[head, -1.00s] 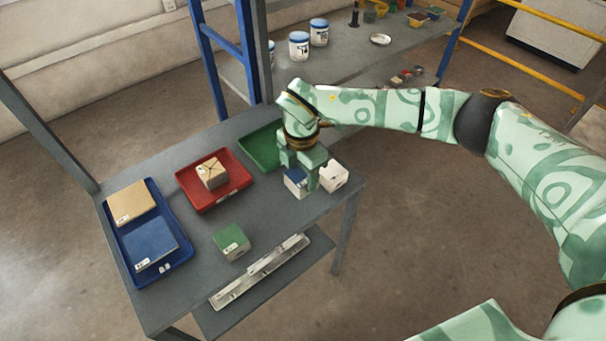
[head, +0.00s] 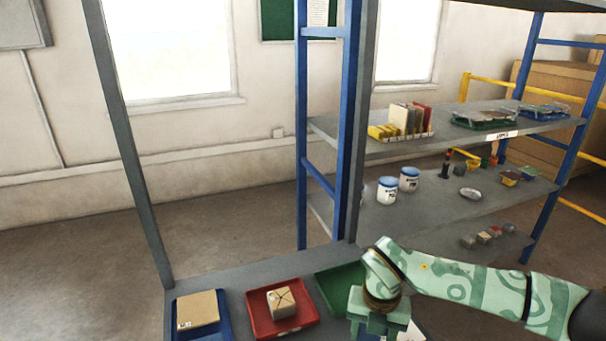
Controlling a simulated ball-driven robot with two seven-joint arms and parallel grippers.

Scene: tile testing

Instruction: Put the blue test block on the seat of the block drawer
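My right gripper (head: 378,325) points down at the bottom edge of the head view, above the right end of the grey table. Its fingertips are cut off by the frame edge, so I cannot tell whether they are open or shut on anything. Only a small dark-blue patch, perhaps the blue test block (head: 365,336), shows under it. A white block (head: 413,332) is partly visible just right of the gripper. The block drawer cannot be made out in this view. My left gripper is not in view.
On the table (head: 245,274) are a blue tray (head: 226,316) with a tan tile (head: 198,310), a red tray (head: 258,298) with a cardboard-coloured block (head: 282,301), and a green tray (head: 335,285). A shelf rack (head: 345,130) with jars (head: 409,178) stands behind.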

